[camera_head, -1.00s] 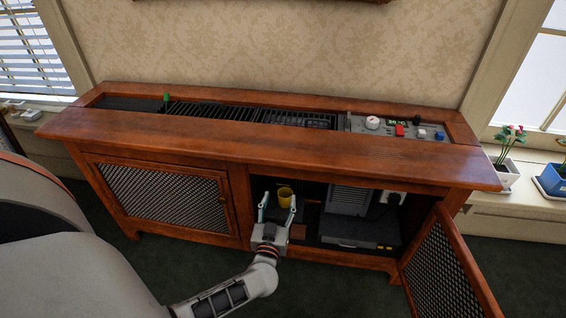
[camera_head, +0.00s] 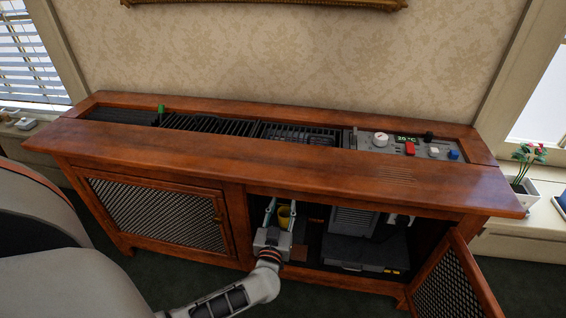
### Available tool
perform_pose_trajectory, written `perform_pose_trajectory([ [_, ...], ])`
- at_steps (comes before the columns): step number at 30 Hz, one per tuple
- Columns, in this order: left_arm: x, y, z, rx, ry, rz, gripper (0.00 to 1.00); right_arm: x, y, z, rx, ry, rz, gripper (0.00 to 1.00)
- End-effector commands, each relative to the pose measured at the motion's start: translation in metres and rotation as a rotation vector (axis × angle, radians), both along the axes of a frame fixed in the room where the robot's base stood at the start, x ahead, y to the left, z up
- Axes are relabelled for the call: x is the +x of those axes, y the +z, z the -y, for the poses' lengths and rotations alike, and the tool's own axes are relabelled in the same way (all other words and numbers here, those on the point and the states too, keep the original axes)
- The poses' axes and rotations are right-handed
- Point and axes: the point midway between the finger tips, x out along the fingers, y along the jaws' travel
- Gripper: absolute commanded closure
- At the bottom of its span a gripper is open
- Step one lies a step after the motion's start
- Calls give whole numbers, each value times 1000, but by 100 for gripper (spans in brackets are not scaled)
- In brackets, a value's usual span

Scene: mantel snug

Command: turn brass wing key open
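My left gripper (camera_head: 280,213) is at the open right compartment of the wooden cabinet (camera_head: 300,168), fingers pointing inward. Its two pale fingers are apart. I cannot make out a brass wing key for certain. My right gripper is not in view.
The right mesh door (camera_head: 447,284) stands open, swung toward me. Grey equipment (camera_head: 352,222) and a dark box (camera_head: 358,252) fill the compartment right of the gripper. A control panel (camera_head: 400,146) with a red switch lies in the top. A potted plant (camera_head: 524,185) is at right.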

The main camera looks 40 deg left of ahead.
Motion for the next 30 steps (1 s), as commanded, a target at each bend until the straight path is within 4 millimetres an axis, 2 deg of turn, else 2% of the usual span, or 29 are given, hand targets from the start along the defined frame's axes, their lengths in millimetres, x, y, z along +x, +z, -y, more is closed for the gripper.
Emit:
perform_pose_trajectory([
  [14, 0, 1, 0, -42, -1, 26, 88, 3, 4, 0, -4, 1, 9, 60],
  [20, 1, 2, 0, -144, 0, 90, 88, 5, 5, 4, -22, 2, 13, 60],
  [30, 0, 0, -1, -408, -1, 249, 88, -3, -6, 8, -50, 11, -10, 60],
])
